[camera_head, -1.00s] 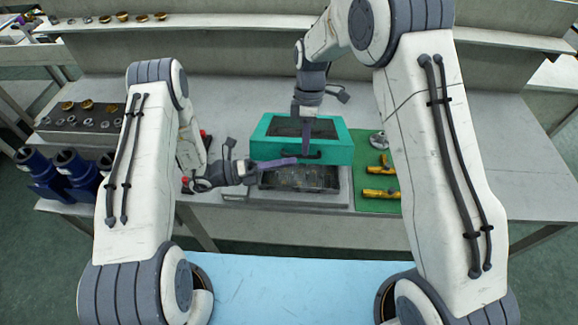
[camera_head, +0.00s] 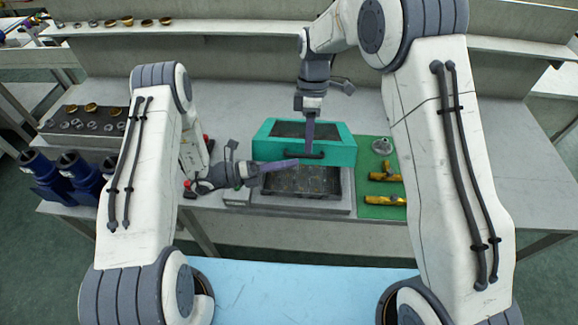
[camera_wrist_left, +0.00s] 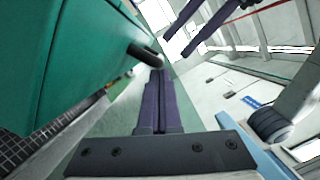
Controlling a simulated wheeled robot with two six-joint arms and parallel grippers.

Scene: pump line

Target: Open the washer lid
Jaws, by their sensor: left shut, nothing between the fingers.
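The washer has a teal lid (camera_head: 338,150) with a dark window and a black front handle (camera_head: 316,156). The lid is raised, and the dark basin (camera_head: 302,183) below shows. My left gripper (camera_head: 297,163) is shut and empty, its tips at the handle's left end. In the left wrist view its fingers (camera_wrist_left: 156,78) are together, close to the handle (camera_wrist_left: 146,52) and the teal lid (camera_wrist_left: 60,55); contact is unclear. My right gripper (camera_head: 311,150) points down in front of the lid by the handle. The left wrist view shows its two fingers apart (camera_wrist_left: 194,26).
A green mat (camera_head: 381,210) with brass parts (camera_head: 386,200) lies right of the washer. A dark tray of small parts (camera_head: 82,126) and blue pumps (camera_head: 75,170) are at left. A shelf (camera_head: 230,27) runs behind. The bench right of the mat is clear.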

